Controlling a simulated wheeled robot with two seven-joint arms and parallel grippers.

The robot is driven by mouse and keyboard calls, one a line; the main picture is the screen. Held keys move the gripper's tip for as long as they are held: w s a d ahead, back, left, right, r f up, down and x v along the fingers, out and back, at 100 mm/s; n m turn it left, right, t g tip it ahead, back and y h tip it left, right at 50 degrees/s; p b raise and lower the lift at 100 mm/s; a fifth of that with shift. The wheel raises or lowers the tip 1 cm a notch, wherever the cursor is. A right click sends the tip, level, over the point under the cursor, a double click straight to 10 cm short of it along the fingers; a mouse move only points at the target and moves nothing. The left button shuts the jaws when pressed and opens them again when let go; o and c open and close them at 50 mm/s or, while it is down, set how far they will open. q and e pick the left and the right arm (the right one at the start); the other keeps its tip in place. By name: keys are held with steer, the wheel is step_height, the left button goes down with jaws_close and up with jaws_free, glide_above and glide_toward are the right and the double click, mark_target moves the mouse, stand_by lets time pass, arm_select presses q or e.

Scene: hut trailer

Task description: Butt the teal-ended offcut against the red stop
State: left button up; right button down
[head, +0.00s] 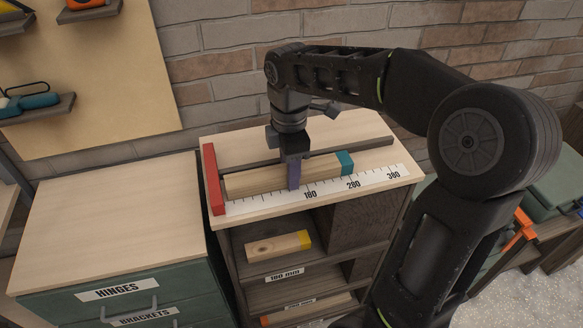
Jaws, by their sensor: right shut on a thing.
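The teal-ended offcut (255,181) is a pale wooden bar lying along the measuring bench, with its teal end (346,162) to the right. Its plain left end is very close to the red stop (212,178); I cannot tell whether they touch. My right gripper (293,178) reaches down from above and is shut on the offcut near its middle. The gripper hides a short part of the bar. My left gripper is not in view.
A dark fence (375,143) runs behind the offcut, and a white ruler strip (375,180) in front. Below, a shelf holds a yellow-ended offcut (270,247). The wooden top of the green drawer cabinet (110,215) at left is clear.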

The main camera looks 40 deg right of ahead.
mark_target(285, 170)
steer(key=shift+w+a, duration=0.15)
steer(key=shift+a, duration=0.25)
steer(key=c, duration=0.7)
jaws_free()
steer(key=shift+a, duration=0.1)
steer(key=shift+c, duration=0.2)
steer(key=shift+r, duration=0.1)
steer(key=shift+r, duration=0.25)
step_height(285, 170, up, 5)
steer(key=shift+f, duration=0.1)
steer(key=shift+r+p, duration=0.6)
steer(key=shift+r, duration=0.65)
